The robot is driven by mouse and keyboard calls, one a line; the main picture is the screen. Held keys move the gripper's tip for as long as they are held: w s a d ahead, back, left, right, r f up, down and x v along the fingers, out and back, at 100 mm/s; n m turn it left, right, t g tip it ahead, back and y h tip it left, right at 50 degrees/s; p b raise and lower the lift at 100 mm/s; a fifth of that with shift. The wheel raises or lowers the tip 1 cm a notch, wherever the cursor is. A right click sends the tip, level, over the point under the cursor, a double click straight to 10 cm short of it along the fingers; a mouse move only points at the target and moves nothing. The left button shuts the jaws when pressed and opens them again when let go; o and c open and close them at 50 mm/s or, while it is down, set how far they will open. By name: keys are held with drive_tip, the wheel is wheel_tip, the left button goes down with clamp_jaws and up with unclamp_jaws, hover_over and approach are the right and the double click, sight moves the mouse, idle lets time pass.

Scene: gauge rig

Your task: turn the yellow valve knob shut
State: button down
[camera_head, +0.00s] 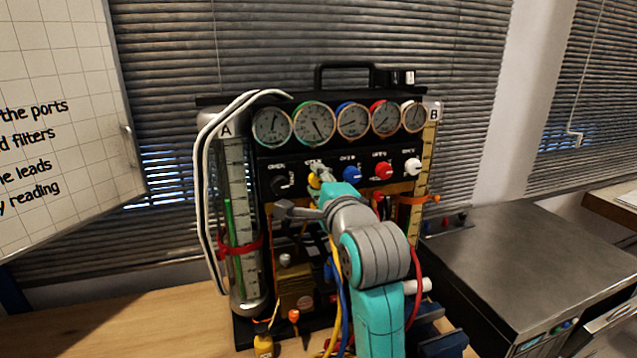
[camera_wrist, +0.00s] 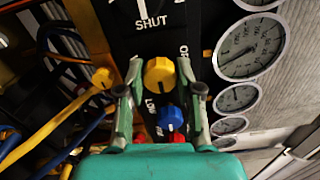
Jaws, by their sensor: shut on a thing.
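The yellow valve knob (camera_wrist: 159,76) sits between the two fingers of my gripper (camera_wrist: 160,66) in the wrist view, which is shut on it. The word SHUT is printed on the black panel just above the knob in that view. In the head view the yellow knob (camera_head: 314,181) is second from the left in the row under the gauges, partly hidden by my gripper (camera_head: 322,177).
A blue knob (camera_head: 352,174), a red knob (camera_head: 383,171) and a white knob (camera_head: 412,167) are to the right; a black knob (camera_head: 280,184) is to the left. Several round gauges (camera_head: 314,123) are above. Hoses and a glass tube (camera_head: 236,200) flank the rig.

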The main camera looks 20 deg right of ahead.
idle(0.3)
drive_tip(key=c, duration=0.8)
unclamp_jaws()
drive_tip(key=shift+o, duration=0.2)
drive_tip(key=s, duration=0.7)
drive_tip(key=shift+s, duration=0.25)
